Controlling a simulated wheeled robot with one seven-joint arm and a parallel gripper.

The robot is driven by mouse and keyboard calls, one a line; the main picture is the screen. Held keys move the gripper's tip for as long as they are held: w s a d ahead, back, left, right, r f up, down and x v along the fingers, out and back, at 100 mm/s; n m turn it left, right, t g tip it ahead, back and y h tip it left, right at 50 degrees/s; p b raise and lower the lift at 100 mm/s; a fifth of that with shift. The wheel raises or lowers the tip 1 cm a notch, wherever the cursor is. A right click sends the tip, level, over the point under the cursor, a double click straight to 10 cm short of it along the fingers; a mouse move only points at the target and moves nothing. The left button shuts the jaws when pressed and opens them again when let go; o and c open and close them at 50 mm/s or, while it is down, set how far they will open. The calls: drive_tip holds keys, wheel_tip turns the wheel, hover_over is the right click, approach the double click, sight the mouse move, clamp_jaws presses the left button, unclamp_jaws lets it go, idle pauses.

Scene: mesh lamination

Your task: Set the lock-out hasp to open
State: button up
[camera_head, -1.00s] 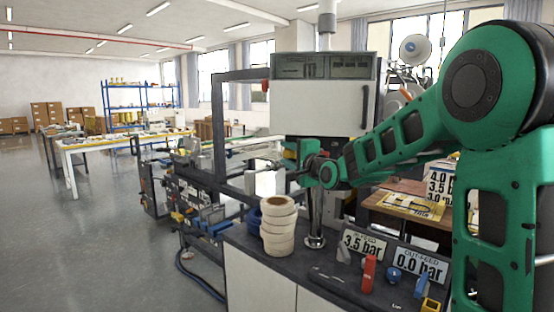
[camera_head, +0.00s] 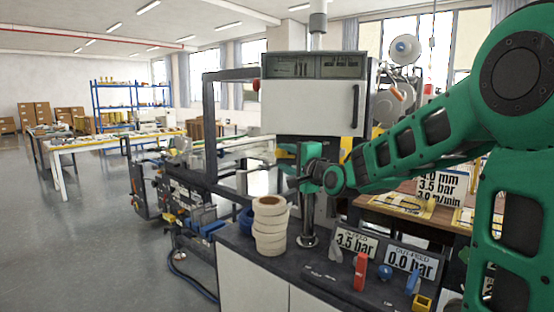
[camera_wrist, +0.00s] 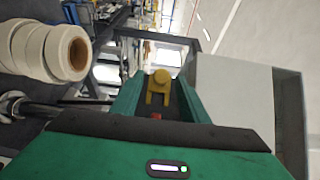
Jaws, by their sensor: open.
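My gripper (camera_head: 287,158) is held out in front of the white machine cabinet, above the dark bench. In the wrist view its two green fingers (camera_wrist: 158,88) are apart. A yellow piece with a rounded knob and forked base (camera_wrist: 159,86) shows between or beyond the fingers, with a small red spot near it. I cannot tell whether this piece is the lock-out hasp, or whether the fingers touch it. In the head view the gripper and wrist hide that spot.
A stack of cream tape rolls (camera_head: 270,226) stands left of a metal post (camera_head: 308,225). The bench (camera_head: 325,270) also holds pressure signs (camera_head: 410,262), a red handle (camera_head: 360,271), a blue knob (camera_head: 385,272) and a yellow block (camera_head: 421,302). The cabinet (camera_head: 310,107) stands behind. Open floor lies left.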

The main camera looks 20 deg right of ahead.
drive_tip(key=shift+s+d, duration=0.2)
drive_tip(key=shift+s, duration=1.15)
drive_tip(key=shift+s+d, duration=0.2)
drive_tip(key=shift+s, duration=1.15)
drive_tip(key=s+d+f+n+g+h, duration=0.25)
drive_tip(key=s+d+f+g, duration=0.2)
drive_tip(key=s+f, duration=0.4)
drive_tip(key=s+d+f+n+g+h, duration=0.1)
drive_tip(key=s+d+f+n+g, duration=0.35)
drive_tip(key=s+f, duration=0.35)
drive_tip(key=s+f+n+g, duration=0.1)
drive_tip(key=s+f+g, duration=0.3)
drive_tip(key=s, duration=0.8)
drive_tip(key=s+d+f+n+g, duration=0.1)
drive_tip(key=s+f+g, duration=0.3)
drive_tip(key=s, duration=0.9)
drive_tip(key=shift+s+f+n+g+y, duration=0.15)
drive_tip(key=shift+n+g+y, duration=0.25)
drive_tip(key=shift+g+y, duration=0.1)
drive_tip(key=shift+d, duration=0.1)
